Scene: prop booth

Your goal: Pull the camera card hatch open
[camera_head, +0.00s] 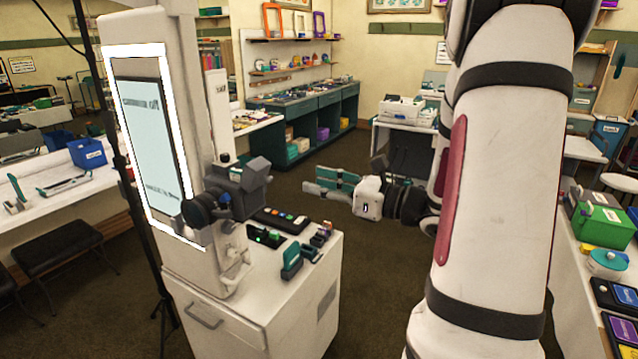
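A dark grey camera (238,190) is mounted at the front of the white booth tower (186,90), above a white cabinet. Its round black lens (198,212) faces left, and a boxy part rises at its upper right. I cannot make out the card hatch at this size; the camera's right side is seen only at a slant. My gripper (312,179) is to the right of the camera, clear of it, with its teal fingers pointing left. The two fingers look spread apart, with nothing seen between them.
The white cabinet top (285,283) holds a black button strip (280,219), a small device with green lights (265,236) and teal stampers (291,260). A bright screen (148,130) is on the tower. A dark stand pole (120,150) rises at left. Floor is open behind my gripper.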

